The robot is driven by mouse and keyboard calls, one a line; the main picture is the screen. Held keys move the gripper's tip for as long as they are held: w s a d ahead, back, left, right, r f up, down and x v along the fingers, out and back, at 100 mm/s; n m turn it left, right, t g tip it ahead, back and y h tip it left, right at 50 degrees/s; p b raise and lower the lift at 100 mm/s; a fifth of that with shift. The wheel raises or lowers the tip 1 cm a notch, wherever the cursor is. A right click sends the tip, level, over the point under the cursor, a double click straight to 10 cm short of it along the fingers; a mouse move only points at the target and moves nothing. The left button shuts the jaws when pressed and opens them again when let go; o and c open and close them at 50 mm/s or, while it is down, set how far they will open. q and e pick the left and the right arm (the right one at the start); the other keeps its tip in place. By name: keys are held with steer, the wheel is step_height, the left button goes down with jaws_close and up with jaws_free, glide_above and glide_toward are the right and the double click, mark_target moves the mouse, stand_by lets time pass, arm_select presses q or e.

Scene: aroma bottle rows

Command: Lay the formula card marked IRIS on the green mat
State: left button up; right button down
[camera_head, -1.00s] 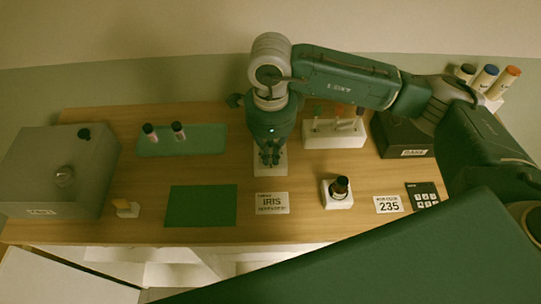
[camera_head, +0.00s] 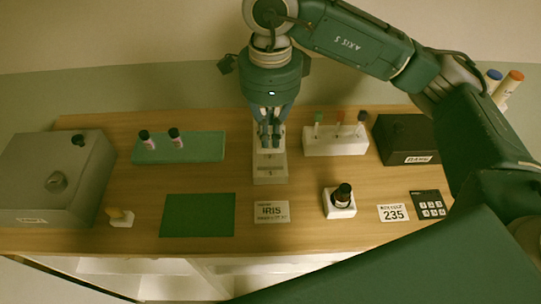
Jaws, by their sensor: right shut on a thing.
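The formula card marked IRIS (camera_head: 271,212) is white and lies flat on the table near its front edge. The dark green mat (camera_head: 198,215) lies just left of the card, flat and bare. My right gripper (camera_head: 270,144) points down above the pale stand (camera_head: 270,176), behind the card and apart from it. It is shut on a small pale thing at its fingertips, which is mostly hidden and hard to make out. My left gripper is not in view.
A lighter green strip (camera_head: 205,147) bears two dark-capped bottles. A grey box (camera_head: 85,185) stands at left. A white rack (camera_head: 330,147) holds several vials. A dark bottle sits in a white holder (camera_head: 340,208), left of a 235 card (camera_head: 393,213) and keypad (camera_head: 428,205).

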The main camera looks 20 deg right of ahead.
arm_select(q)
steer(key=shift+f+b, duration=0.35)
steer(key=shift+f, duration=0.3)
arm_select(e)
step_height(320, 180, up, 11)
steer(key=shift+f, duration=0.15)
